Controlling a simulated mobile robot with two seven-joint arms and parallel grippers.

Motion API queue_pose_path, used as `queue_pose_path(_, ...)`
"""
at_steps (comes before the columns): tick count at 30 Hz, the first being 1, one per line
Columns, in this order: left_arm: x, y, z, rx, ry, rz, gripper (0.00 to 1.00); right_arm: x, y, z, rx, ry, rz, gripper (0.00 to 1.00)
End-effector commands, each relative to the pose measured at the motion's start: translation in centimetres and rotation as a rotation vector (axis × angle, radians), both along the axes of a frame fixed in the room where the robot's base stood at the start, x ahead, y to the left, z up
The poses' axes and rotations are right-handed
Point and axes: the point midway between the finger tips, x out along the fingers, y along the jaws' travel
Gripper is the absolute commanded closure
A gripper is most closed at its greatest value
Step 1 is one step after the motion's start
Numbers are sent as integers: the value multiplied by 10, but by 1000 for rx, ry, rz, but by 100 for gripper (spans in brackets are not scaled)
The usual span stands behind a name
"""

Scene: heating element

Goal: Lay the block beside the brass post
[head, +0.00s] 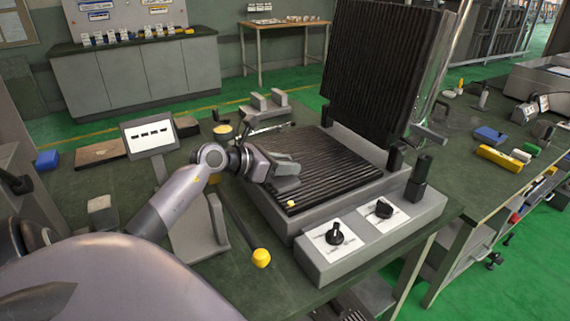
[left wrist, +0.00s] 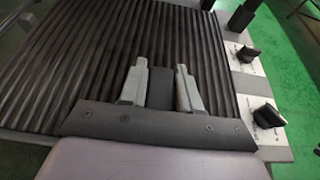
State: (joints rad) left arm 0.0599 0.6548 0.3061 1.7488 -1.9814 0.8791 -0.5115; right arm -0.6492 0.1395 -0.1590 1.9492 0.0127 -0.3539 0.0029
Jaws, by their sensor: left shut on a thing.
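My left gripper (head: 288,173) is low over the ribbed dark plate (head: 343,166) of the heating press. In the left wrist view its two pale fingers (left wrist: 161,92) are shut on a dark grey block (left wrist: 161,84). The block is hard to make out in the head view, where the fingers cover it. A small yellow piece (head: 291,204), perhaps the brass post, stands near the plate's front left corner, just in front of the gripper. I cannot tell whether the block touches the plate. My right gripper is not in view.
The press's raised upper plate (head: 385,65) stands behind the lower one. Two black knobs (head: 335,234) (head: 383,208) are on the front panel. A yellow-ended lever (head: 261,258) rises at the left. A small screen (head: 150,137) stands behind my arm. The right part of the ribbed plate is clear.

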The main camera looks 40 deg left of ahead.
Motion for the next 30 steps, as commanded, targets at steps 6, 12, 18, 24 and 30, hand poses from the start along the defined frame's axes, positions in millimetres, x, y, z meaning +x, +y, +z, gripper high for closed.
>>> queue_pose_path(6, 0, 0, -1, -1, 1, 0, 43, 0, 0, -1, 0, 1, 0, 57)
queue_pose_path(12, 0, 0, -1, -1, 1, 0, 43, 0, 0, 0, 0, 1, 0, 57)
queue_pose_path(18, -10, 3, 4, 0, 3, 1, 43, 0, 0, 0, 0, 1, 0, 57)
queue_pose_path(24, -37, 11, 15, 1, 4, 1, 43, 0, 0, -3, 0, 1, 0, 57)
queue_pose_path(30, -66, 19, 28, 0, 3, 0, 43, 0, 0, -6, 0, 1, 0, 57)
